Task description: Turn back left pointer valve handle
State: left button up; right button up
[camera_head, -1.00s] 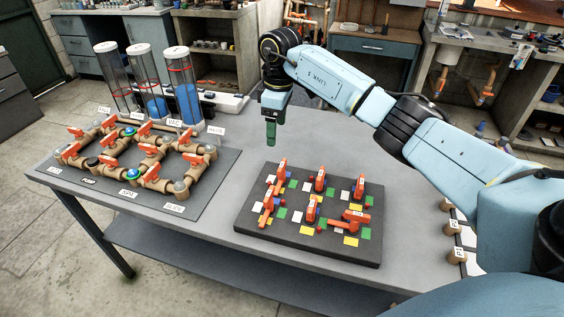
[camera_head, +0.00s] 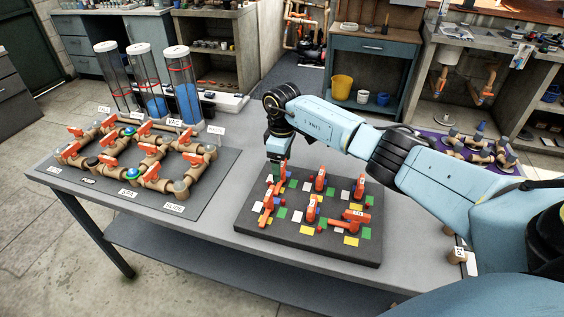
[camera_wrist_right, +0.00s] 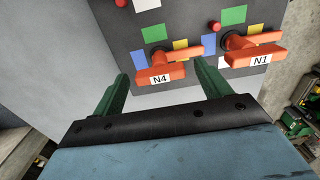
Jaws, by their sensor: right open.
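The back left pointer valve handle (camera_head: 282,172) is an orange lever on the dark board (camera_head: 310,248). In the head view my right gripper (camera_head: 276,168) is right at this handle, pointing down, its fingertips largely hidden. In the right wrist view its two green fingers (camera_wrist_right: 162,72) are spread apart. An orange handle labelled N4 (camera_wrist_right: 163,76) lies across the gap between the fingertips. No grip on it shows. A handle labelled N1 (camera_wrist_right: 255,55) is to its right, outside the fingers. My left gripper is not in view.
Other orange handles stand close by, including the front left one (camera_head: 266,208) and the back middle one (camera_head: 320,180). A brown pipe assembly (camera_head: 150,152) with clear tubes stands on the left of the grey table (camera_head: 216,228). Bare tabletop separates it from the board.

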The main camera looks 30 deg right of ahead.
jog(key=c, duration=1)
